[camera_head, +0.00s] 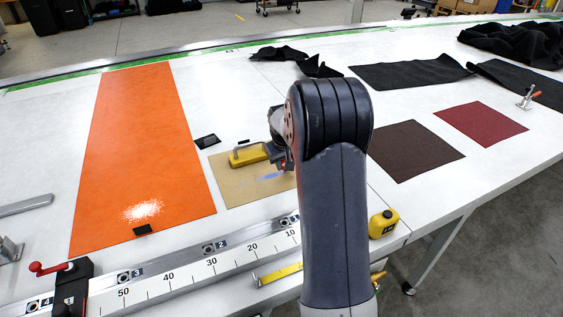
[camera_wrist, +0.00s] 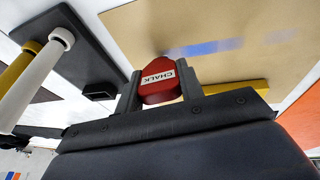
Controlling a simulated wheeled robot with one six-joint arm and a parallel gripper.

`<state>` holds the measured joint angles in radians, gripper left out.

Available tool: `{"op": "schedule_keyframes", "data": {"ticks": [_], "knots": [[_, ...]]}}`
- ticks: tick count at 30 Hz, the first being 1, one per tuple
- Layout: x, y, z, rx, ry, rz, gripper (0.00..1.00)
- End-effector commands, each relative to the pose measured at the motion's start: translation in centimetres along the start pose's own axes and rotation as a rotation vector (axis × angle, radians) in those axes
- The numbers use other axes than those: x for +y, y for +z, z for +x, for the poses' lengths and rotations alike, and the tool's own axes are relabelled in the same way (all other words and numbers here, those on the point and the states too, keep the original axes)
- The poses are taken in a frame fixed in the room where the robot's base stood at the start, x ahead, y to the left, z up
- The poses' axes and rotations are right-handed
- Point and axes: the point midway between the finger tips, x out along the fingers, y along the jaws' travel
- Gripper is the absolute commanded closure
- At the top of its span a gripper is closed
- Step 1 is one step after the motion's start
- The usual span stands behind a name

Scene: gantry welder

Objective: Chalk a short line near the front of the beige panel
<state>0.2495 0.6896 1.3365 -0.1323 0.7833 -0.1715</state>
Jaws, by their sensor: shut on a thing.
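The beige panel (camera_head: 235,190) lies flat on the white table, to the right of the orange sheet. A short blue streak (camera_head: 271,177) runs across it, on its right part. The panel (camera_wrist: 260,25) and the blue streak (camera_wrist: 205,48) also show in the wrist view. My gripper (camera_wrist: 160,88) is shut on a red chalk holder (camera_wrist: 158,86) labelled CHALK. The holder is over the panel, close to the streak. Its tip is hidden, so I cannot tell whether it touches. In the head view, my arm hides most of the gripper and the panel's right side.
A yellow block (camera_head: 248,155) rests on the panel's far part. The orange sheet (camera_head: 140,150) lies at left. A numbered ruler rail (camera_head: 190,272) runs along the front. A yellow bottle (camera_head: 383,223) stands near the front edge. Brown (camera_head: 412,150) and red (camera_head: 481,123) squares lie at right.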

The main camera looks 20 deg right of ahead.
Motion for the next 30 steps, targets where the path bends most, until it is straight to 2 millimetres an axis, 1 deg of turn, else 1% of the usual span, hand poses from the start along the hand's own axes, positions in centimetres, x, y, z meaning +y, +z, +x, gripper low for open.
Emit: {"op": "schedule_keyframes", "data": {"ticks": [5, 15, 23, 30], "knots": [[-0.5, -0.1, -0.1, 0.001, -0.001, -0.001, 0.87], [-3.2, -0.1, -0.5, 0.002, 0.0, -0.001, 0.87], [-4.1, -0.1, -0.6, 0.001, -0.001, -0.002, 0.87], [-6.2, -0.1, -0.9, 0.002, 0.0, -0.002, 0.87]]}}
